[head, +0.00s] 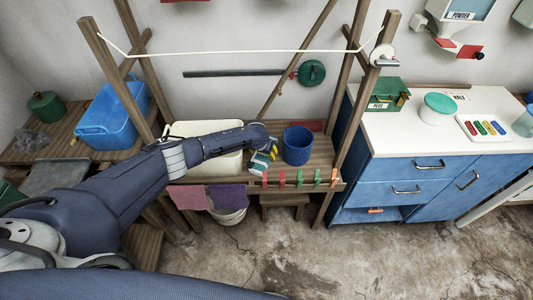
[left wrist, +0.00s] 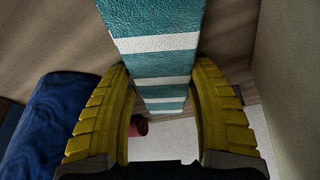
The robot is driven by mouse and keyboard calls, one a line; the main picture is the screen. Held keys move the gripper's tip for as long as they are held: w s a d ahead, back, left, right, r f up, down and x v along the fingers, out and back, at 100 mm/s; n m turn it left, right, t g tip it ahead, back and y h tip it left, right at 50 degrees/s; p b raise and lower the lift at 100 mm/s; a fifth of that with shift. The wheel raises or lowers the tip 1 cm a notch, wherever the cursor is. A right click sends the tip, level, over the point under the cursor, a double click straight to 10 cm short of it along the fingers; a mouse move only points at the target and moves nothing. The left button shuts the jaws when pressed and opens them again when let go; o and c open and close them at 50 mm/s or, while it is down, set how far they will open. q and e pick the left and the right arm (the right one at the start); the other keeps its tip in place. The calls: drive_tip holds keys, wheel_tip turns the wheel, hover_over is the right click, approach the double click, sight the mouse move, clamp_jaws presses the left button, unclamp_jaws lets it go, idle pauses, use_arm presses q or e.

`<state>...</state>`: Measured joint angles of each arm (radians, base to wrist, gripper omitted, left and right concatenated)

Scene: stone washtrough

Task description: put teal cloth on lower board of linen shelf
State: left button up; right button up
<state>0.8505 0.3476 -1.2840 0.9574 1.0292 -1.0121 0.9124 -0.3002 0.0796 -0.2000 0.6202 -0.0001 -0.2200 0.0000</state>
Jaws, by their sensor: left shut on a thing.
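The teal cloth (head: 259,168) has white stripes and is seen at my left gripper (head: 268,154), over the wooden bench between the cream basin and the blue bucket. In the left wrist view the teal cloth (left wrist: 160,45) runs as a narrow striped band between the yellow fingers of my left gripper (left wrist: 164,100), which is shut on it. Whether its lower end touches the bench is unclear. I cannot pick out the linen shelf with certainty. My right gripper is not in view.
The cream basin (head: 228,165) and blue bucket (head: 297,145) stand close on either side. Colored pegs (head: 299,178) and purple cloths (head: 229,197) line the bench front. A cord (head: 240,53) spans the wooden posts above. Blue cabinets (head: 400,170) stand at right.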

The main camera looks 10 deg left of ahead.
use_arm(q)
drive_tip(key=o, duration=1.3)
drive_tip(key=shift+v, duration=3.35)
drive_tip(key=shift+o, duration=0.7)
drive_tip(key=shift+s+r, duration=0.15)
drive_tip(key=shift+r, duration=0.25)
